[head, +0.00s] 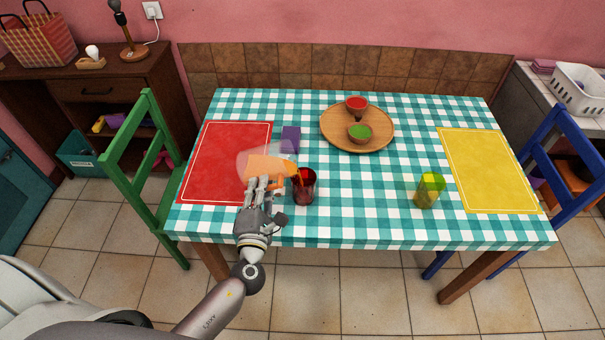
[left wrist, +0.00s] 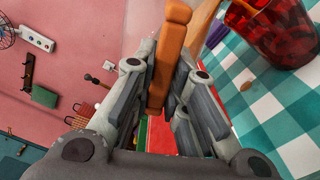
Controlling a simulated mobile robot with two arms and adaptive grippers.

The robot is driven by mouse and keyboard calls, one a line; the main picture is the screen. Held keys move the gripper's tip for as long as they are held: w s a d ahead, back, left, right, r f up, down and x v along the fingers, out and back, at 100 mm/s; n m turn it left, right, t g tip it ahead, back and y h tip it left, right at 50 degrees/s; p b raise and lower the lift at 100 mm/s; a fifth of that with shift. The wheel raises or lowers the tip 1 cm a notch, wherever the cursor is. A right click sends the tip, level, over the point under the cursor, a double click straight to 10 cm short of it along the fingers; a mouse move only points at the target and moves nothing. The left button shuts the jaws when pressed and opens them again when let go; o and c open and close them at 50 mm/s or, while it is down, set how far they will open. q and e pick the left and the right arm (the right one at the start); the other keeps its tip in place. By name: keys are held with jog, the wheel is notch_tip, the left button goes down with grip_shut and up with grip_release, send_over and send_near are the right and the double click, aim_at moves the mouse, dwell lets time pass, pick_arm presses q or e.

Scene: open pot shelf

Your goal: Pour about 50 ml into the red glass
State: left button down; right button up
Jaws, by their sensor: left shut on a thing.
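A clear pitcher (head: 258,163) with orange liquid is tilted to the right above the table, its mouth end close to the red glass. My left gripper (head: 262,186) is shut on its handle; in the left wrist view the orange handle (left wrist: 169,60) sits between the fingers. The red glass (head: 304,188) stands upright just right of the gripper. A thin orange streak shows at the pitcher's mouth, over the glass. The red glass also shows in the left wrist view (left wrist: 272,32); its liquid level cannot be told. My right gripper is not in view.
A yellow glass (head: 427,192) stands near the yellow mat (head: 489,172). A purple box (head: 291,138) stands behind the pitcher. A round wooden tray (head: 336,134) holds two small bowls. The red mat (head: 207,155) lies at left. The cloth between the glasses is clear.

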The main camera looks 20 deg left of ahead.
pick_arm(q)
jog(key=shift+s+d+r, duration=0.1)
jog(key=shift+d+r, duration=0.05)
jog(key=shift+w+d, duration=0.2)
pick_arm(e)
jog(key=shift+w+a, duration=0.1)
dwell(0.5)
pick_arm(q)
jog(key=shift+s+r, duration=0.1)
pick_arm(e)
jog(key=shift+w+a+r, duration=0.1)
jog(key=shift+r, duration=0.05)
pick_arm(q)
jog(key=shift+d, duration=0.2)
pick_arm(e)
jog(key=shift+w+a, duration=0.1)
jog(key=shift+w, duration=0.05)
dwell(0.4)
pick_arm(q)
jog(key=shift+r+m, duration=0.1)
jog(key=shift+m, duration=0.2)
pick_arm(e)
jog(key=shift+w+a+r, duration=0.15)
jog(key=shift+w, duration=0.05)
